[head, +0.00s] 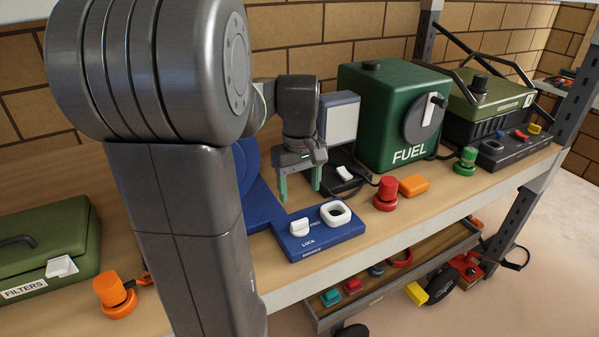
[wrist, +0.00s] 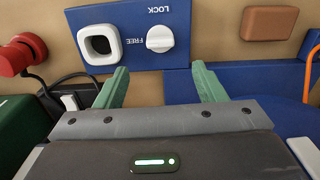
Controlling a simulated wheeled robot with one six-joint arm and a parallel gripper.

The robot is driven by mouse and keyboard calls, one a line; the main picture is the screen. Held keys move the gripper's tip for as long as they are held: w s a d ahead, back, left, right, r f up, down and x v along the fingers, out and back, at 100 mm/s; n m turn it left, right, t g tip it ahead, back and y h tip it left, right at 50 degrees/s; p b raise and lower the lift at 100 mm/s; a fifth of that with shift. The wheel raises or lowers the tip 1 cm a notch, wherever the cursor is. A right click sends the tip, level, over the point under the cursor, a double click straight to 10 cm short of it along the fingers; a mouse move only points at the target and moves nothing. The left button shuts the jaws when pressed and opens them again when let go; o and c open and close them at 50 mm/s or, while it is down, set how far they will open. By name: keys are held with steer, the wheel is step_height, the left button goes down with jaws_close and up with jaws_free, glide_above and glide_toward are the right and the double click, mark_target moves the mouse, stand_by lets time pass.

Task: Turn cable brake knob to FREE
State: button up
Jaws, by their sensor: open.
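The cable brake knob (head: 299,227) is a small white round knob on a blue panel (head: 320,249) at the shelf's front edge. In the head view, LOCK is printed below the knob and FREE to its right. In the wrist view the knob (wrist: 160,39) and panel (wrist: 185,18) appear upside down, with FREE left of the knob. I cannot tell which mark its ridge points at. My gripper (head: 300,193) has two green fingers, open and empty, above and behind the panel. The fingertips (wrist: 160,78) are apart from the knob, one to each side of it in the wrist view.
A white square ring (head: 336,213) sits right of the knob. A red knob (head: 386,194), an orange block (head: 415,184) and a green FUEL box (head: 385,120) stand further right. A green FILTERS case (head: 40,240) is at left.

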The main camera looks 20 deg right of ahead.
step_height(320, 180, up, 4)
glide_above(300, 221)
steer(key=shift+r, duration=0.1)
stand_by(0.5)
step_height(300, 221, down, 14)
steer(key=shift+r, duration=0.1)
stand_by(0.4)
